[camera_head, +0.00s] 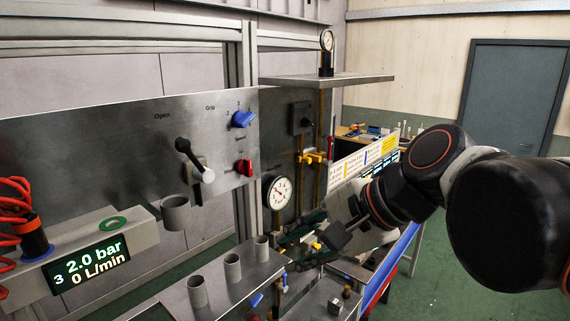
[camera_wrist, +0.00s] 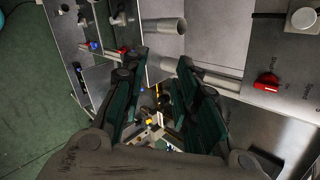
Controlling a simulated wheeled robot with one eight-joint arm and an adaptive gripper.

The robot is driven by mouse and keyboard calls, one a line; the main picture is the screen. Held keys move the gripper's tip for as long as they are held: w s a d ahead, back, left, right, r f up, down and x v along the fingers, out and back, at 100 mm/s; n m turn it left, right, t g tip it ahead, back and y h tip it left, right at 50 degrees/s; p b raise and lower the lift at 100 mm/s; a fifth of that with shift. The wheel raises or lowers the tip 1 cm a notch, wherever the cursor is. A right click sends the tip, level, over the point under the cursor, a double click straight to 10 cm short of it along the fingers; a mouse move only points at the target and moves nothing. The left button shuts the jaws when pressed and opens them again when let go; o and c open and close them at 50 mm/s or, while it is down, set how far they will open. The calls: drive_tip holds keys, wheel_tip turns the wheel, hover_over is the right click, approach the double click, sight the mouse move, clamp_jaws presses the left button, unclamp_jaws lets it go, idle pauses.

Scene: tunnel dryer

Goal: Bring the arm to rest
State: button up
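My arm (camera_head: 430,165) reaches in from the right in the head view, bent, with the wrist low in front of the bench. My gripper (camera_wrist: 160,68) shows in the wrist view with its two green-padded fingers apart and nothing between them. In the head view my gripper (camera_head: 298,243) points left, near the pressure gauge (camera_head: 278,192) and the row of grey tubes. It seems to touch nothing, though its fingers are partly hard to make out against the bench.
A steel panel (camera_head: 100,150) carries a black lever (camera_head: 190,155), a blue knob (camera_head: 242,119) and a red knob (camera_head: 244,167). Several grey tubes stand below; one is the front tube (camera_head: 197,291). A display (camera_head: 90,262) reads 2.0 bar. Green floor (camera_head: 470,260) lies open at right.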

drive_tip(key=s+d+f+n+h+b, duration=0.1)
drive_tip(key=d+f+b, duration=0.4)
drive_tip(key=f, duration=0.8)
drive_tip(key=s+d+f+n+t+h+b, duration=0.1)
drive_tip(key=d+f+n+h+b, duration=0.3)
drive_tip(key=f+b, duration=0.6)
drive_tip(key=s+d+f+n+t+h+b, duration=0.1)
drive_tip(key=d+f+n+b, duration=0.5)
drive_tip(key=f, duration=1.2)
drive_tip(key=shift+s+d+f+h+b, duration=0.2)
drive_tip(key=shift+s+d+h+b, duration=0.5)
drive_tip(key=shift+s+d+b, duration=0.55)
drive_tip(key=shift+a, duration=0.15)
